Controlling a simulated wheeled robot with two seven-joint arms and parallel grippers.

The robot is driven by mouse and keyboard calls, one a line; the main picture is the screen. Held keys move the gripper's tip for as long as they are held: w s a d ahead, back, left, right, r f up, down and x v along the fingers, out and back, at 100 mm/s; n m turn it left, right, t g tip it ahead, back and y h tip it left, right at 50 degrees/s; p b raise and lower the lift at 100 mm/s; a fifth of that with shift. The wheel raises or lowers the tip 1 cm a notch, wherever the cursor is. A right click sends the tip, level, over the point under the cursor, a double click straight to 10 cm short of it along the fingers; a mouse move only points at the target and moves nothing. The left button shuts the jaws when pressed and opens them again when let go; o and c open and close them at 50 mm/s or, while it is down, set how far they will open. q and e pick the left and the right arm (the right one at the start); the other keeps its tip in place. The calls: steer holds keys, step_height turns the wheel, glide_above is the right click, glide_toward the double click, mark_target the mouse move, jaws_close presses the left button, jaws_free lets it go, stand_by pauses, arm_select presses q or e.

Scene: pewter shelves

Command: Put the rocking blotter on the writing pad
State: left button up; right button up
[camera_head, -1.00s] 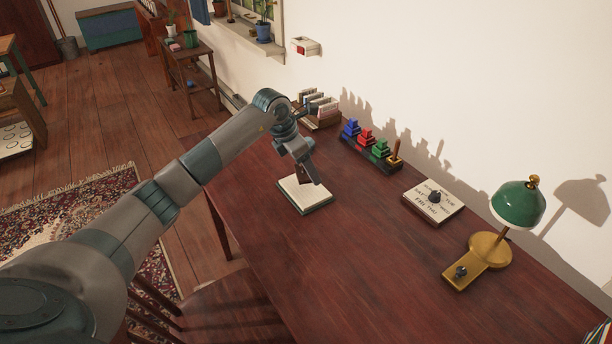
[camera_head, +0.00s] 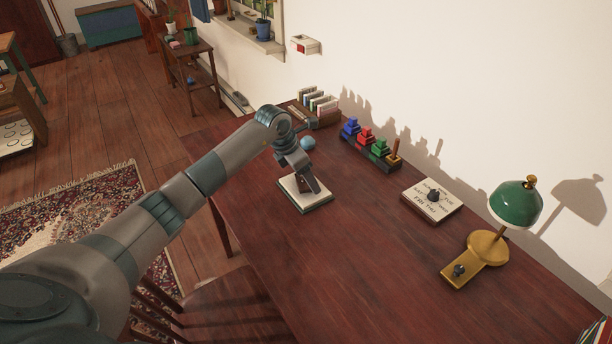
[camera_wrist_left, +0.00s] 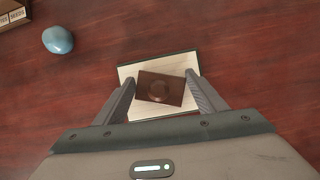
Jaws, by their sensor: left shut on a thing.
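The rocking blotter (camera_wrist_left: 161,89) is a dark brown block with a round knob on top. My left gripper (camera_wrist_left: 162,91) is shut on it, one finger at each side. The writing pad (camera_wrist_left: 128,73), a pale sheet with a dark edge, lies directly under the blotter. In the head view my left gripper (camera_head: 306,187) points down over the writing pad (camera_head: 318,204) on the desk and mostly hides the blotter. I cannot tell whether the blotter touches the pad. My right gripper is not in view.
A light-blue rounded object (camera_head: 308,143) lies behind the pad, near a card box (camera_head: 320,118). Along the wall stand a rack of coloured stepped blocks (camera_head: 372,150), a calendar block (camera_head: 432,203) and a green lamp (camera_head: 516,204). The desk's front middle is clear.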

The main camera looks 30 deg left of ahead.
arm_select(q)
steer(key=shift+f, duration=0.15)
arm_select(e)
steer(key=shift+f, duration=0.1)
arm_select(q)
steer(key=o, duration=1.2)
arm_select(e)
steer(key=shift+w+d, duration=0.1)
arm_select(q)
steer(key=shift+r, duration=0.25)
steer(key=shift+s+a+r, duration=0.1)
steer(key=shift+a+r, duration=0.05)
steer(key=shift+r, duration=0.2)
steer(key=b+v, duration=0.1)
steer(key=v, duration=1)
steer(key=shift+b, duration=0.4)
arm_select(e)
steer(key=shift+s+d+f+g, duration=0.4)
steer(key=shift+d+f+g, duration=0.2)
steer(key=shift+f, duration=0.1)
